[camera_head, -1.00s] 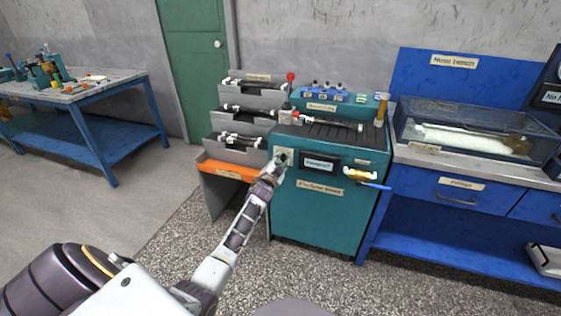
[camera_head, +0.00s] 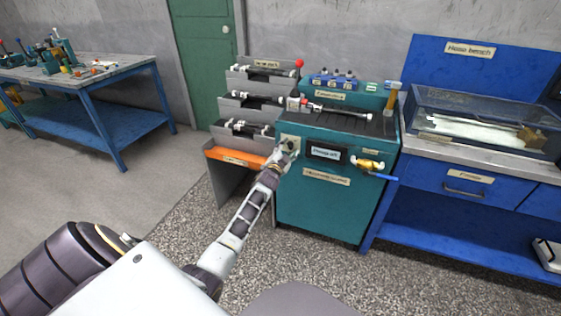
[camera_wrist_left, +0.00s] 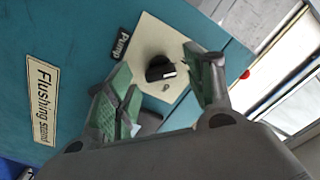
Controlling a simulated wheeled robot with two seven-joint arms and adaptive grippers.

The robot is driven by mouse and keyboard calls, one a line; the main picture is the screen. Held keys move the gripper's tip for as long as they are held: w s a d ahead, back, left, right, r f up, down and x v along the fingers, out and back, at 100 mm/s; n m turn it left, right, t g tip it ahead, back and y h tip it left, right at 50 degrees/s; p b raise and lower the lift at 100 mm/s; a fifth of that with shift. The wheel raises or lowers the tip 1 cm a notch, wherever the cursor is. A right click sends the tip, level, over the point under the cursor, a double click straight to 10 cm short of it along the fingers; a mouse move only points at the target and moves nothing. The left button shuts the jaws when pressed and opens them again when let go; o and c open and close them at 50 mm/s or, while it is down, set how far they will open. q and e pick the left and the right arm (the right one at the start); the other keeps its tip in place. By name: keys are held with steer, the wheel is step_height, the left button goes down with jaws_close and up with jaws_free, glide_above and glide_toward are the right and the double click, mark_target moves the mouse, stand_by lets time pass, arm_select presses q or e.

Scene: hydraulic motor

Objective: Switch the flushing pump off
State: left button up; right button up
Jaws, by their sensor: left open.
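The teal flushing stand (camera_head: 330,205) stands at the middle of the head view. Its pump switch is a black knob (camera_wrist_left: 160,69) on a cream plate (camera_wrist_left: 170,35) labelled "Pump", seen in the left wrist view. My left gripper (camera_head: 287,147) is at that plate in the head view and partly hides the knob. In the wrist view its two green-padded fingers are open on either side of the knob, with visible gaps. The small display (camera_head: 326,154) beside the plate seems to read "Pump off". My right gripper is not in view.
A yellow valve with a blue lever (camera_head: 370,166) sticks out right of the display. Grey racks (camera_head: 232,107) and an orange tray (camera_head: 236,157) stand left of the stand. The blue hose bench (camera_head: 455,190) adjoins on the right.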

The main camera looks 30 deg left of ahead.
arm_select(q)
steer(key=v, duration=1.1)
steer(key=shift+s, duration=0.3)
stand_by(0.3)
stand_by(0.5)
